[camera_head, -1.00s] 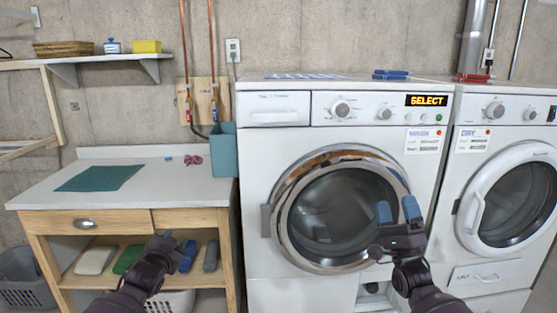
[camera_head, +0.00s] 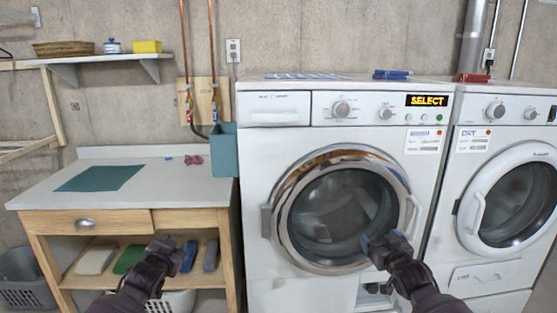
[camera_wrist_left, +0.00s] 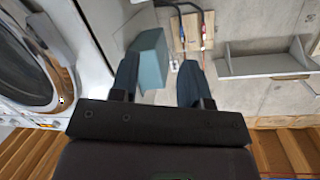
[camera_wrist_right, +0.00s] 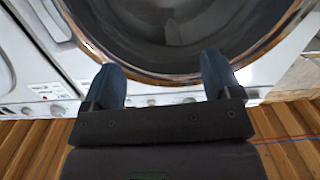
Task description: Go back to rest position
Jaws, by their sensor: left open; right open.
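My right gripper (camera_head: 380,240) is in front of the lower right part of the washer door in the head view. Its blue fingertips are apart and empty in the right wrist view (camera_wrist_right: 160,82). My left gripper (camera_head: 176,250) is in front of the wooden workbench, over its lower shelf in the picture. Its blue fingers are spread with nothing between them in the left wrist view (camera_wrist_left: 158,82). The washer (camera_head: 262,165) has its round door (camera_head: 345,205) shut, and its display reads SELECT.
A dryer (camera_head: 500,140) stands right of the washer. The workbench (camera_head: 150,190) bears a teal mat (camera_head: 98,178) and a pink cloth (camera_head: 193,160). A teal bin (camera_head: 225,150) hangs between bench and washer. A grey basket (camera_head: 25,290) is at the lower left.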

